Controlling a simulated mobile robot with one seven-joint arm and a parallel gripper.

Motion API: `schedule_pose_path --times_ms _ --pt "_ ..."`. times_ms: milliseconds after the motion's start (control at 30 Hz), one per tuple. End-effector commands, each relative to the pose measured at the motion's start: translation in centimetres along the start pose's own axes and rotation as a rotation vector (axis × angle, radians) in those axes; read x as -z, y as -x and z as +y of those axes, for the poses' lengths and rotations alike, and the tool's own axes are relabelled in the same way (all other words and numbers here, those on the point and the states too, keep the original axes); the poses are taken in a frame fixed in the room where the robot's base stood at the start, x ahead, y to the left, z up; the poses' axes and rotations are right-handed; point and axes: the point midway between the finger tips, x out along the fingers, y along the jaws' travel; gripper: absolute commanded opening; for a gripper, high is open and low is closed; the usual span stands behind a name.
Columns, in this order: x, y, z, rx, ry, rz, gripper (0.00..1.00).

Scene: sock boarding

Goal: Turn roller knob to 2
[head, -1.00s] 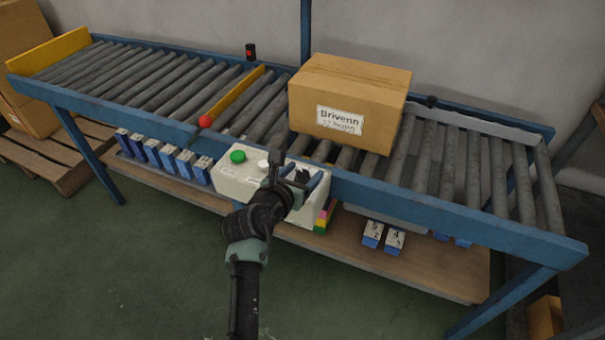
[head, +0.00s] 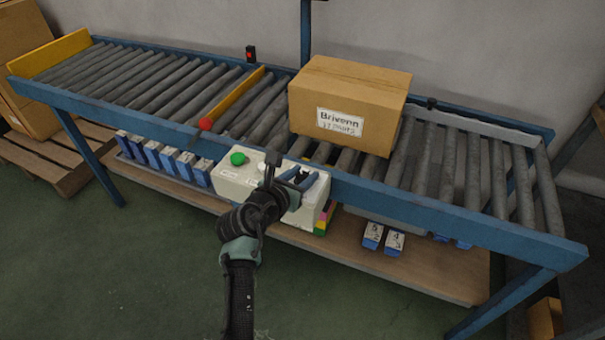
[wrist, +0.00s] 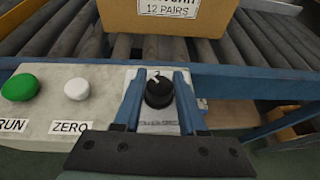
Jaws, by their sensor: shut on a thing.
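The roller knob (wrist: 158,92) is a black dial on the pale control box (head: 232,182). Its white pointer mark points up and slightly left in the wrist view. The dial numbers are too hidden or blurred to read. My gripper (wrist: 158,80) has its two blue fingers on either side of the knob and is shut on it. In the head view my gripper (head: 298,178) is over the right part of the box and covers much of the knob.
A green RUN button (wrist: 20,87) and a white ZERO button (wrist: 77,89) sit left of the knob. A cardboard carton (head: 350,105) stands on the rollers behind the box. The conveyor's blue rail (head: 400,195) runs close beside it.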

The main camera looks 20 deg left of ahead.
Motion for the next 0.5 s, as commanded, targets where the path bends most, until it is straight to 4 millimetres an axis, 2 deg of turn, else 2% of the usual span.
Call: schedule_pose_path --times_ms 500 --pt "0.2 -0.25 0.06 0.386 -0.156 -0.004 0.0"
